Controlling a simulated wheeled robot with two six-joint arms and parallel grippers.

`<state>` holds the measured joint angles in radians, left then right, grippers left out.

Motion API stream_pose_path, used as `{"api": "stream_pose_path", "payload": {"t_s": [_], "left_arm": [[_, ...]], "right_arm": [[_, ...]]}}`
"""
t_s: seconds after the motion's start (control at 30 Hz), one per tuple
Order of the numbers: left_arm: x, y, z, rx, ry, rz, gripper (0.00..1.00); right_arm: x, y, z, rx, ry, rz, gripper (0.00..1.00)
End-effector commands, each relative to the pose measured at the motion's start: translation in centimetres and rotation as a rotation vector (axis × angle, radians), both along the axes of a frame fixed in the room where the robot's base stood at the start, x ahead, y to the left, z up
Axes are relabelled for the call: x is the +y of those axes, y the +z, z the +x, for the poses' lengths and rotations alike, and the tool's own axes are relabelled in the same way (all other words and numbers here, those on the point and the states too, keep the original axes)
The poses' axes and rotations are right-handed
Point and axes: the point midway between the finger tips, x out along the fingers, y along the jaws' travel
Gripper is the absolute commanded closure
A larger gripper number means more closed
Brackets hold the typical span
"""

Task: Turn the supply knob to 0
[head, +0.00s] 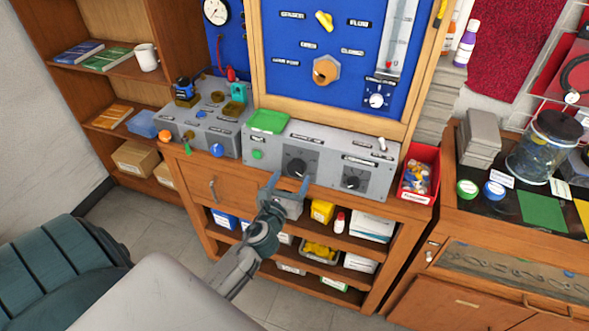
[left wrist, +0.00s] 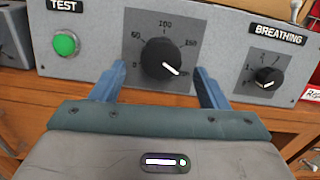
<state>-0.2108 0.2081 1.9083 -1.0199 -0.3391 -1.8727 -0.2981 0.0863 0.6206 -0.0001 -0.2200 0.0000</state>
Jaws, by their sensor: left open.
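The large black knob (head: 297,167) is on the front of the grey control box (head: 328,155) on the bench. In the left wrist view this knob (left wrist: 158,58) has a scale running from 0 at lower left through 50, 100 and 150. Its white pointer is turned to the lower right, past 150, near the end of the scale. My left gripper (head: 288,182) is open in front of the knob. In the left wrist view its two blue fingers (left wrist: 157,84) stand apart below and to either side of the knob, with nothing between them. My right gripper is not in view.
A green TEST button (left wrist: 66,44) is left of the knob and a smaller BREATHING knob (left wrist: 265,78) is right of it. A green tray (head: 268,121) lies on the box. A red bin (head: 419,172) stands at its right. Open shelves are below.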

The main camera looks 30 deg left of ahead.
Motion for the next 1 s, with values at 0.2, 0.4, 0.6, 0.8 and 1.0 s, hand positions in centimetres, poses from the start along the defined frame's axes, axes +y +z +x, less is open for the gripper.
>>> {"api": "stream_pose_path", "payload": {"t_s": [0.2,0.4,0.6,0.8,1.0], "left_arm": [[0.8,0.1,2.9,0.000,0.000,0.000,0.32],[1.0,0.0,3.7,0.000,0.000,-0.001,0.32],[0.9,0.0,3.7,0.001,0.000,-0.001,0.32],[0.9,0.0,3.7,0.001,0.000,-0.001,0.69],[0.9,0.0,3.7,-0.001,0.000,-0.006,0.76]], "right_arm": [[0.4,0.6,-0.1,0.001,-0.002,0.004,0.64],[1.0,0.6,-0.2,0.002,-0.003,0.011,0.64],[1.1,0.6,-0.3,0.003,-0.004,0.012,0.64],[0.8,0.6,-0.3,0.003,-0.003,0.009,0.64],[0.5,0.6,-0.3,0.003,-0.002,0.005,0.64]]}}
